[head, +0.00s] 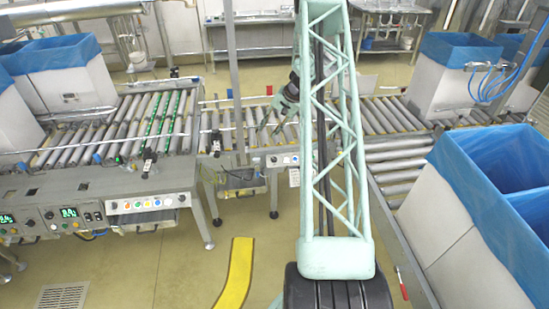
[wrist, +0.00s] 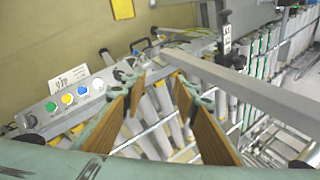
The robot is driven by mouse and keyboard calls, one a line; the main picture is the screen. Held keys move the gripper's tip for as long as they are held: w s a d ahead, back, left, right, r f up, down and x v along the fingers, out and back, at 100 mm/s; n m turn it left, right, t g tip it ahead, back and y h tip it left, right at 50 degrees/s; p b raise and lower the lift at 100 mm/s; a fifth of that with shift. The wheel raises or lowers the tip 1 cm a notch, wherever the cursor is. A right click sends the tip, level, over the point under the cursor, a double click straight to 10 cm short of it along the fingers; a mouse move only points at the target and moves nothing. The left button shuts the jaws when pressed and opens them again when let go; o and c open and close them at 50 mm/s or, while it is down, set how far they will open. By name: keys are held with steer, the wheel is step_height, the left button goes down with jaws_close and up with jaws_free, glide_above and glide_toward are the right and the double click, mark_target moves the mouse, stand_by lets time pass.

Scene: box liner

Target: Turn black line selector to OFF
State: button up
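A small grey control panel with coloured buttons (head: 283,160) sits on the front edge of the middle conveyor. The wrist view shows this panel (wrist: 62,112) at left, with green, yellow, blue and white round buttons in a row. Small dark and grey parts lie past its white button, near the left finger; I cannot tell whether the black line selector is among them. My gripper (head: 270,130) hangs over the middle conveyor, behind the panel. In the wrist view my gripper (wrist: 160,78) is open, its brown-padded fingers apart with nothing between them.
A grey rail (wrist: 235,85) crosses close to the right finger. A black-topped post (wrist: 225,32) stands beyond it. Another button panel (head: 147,203) is on the left conveyor's front. Blue-lined boxes (head: 470,250) stand at right. Open floor lies in front.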

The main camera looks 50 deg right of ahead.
steer(key=m+p, duration=0.1)
steer(key=m, duration=0.1)
glide_toward(276, 159)
steer(key=a+v, duration=0.1)
steer(key=v, duration=0.4)
steer(key=shift+w+d+r, duration=0.1)
steer(key=shift+d, duration=0.05)
steer(key=shift+d+p+x, duration=0.1)
steer(key=shift+p+x, duration=0.25)
steer(key=shift+x, duration=3.1)
steer(key=shift+d+p+x, duration=0.15)
steer(key=shift+p+x, duration=0.15)
steer(key=shift+x, duration=3.15)
steer(key=shift+w, duration=0.15)
steer(key=shift+c, duration=0.6)
steer(key=c, duration=0.5)
